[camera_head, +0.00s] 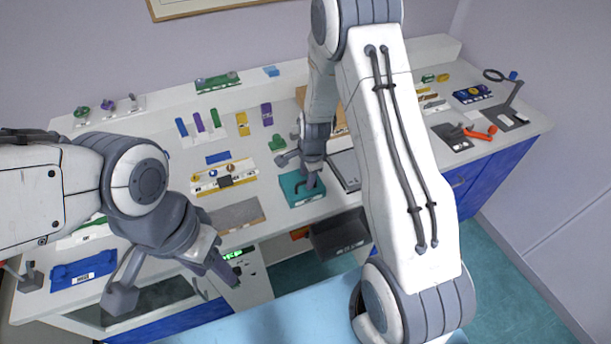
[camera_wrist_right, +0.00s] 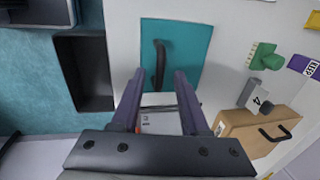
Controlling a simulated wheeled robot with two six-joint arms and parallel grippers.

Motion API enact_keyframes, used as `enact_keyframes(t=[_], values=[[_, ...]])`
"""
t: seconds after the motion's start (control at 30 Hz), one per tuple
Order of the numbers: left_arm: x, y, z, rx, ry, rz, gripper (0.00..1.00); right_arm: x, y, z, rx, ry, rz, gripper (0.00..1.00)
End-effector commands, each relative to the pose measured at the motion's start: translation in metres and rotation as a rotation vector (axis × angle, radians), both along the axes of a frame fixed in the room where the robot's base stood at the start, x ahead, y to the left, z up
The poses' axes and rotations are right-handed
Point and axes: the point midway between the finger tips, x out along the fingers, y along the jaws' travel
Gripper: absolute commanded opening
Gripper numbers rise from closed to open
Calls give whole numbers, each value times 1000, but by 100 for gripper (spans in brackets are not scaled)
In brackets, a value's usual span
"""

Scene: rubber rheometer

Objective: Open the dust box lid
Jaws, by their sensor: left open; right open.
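A teal lid (camera_head: 291,184) with a dark curved handle lies on the bench top; I take it for the dust box lid, as no label can be read. The right wrist view shows the teal lid (camera_wrist_right: 195,45) and its black handle (camera_wrist_right: 160,62) at the upper middle. My right gripper (camera_head: 303,168) is open above the lid. In its wrist view, the open fingers (camera_wrist_right: 158,78) appear on either side of the handle's lower end; contact cannot be told. My left gripper (camera_head: 175,285) is open and empty near the bench's front left, far from the lid.
A dark open bin (camera_head: 340,237) sits below the bench front edge near the lid. A brown box (camera_wrist_right: 247,135) with a black handle stands beside a green clamp (camera_wrist_right: 265,56). Small coloured parts crowd the bench behind. A grey-brown plate (camera_head: 236,216) lies left of the lid.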

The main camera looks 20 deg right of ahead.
Motion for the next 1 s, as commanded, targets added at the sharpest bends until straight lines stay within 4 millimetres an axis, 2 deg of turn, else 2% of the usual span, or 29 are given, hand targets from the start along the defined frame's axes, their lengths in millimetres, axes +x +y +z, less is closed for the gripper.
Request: enact_keyframes(t=[0.33,0.43,0.47,1.0], values=[[0,0,0,0,0,0,50,1,0,-4,-1,-2,0,45],[0,0,0,0,0,0,50,1,0,-4,0,-1,1,6],[0,0,0,0,0,0,50,1,0,-4,0,-1,1,0],[0,0,0,0,0,0,50,1,0,-4,0,-1,1,0]])
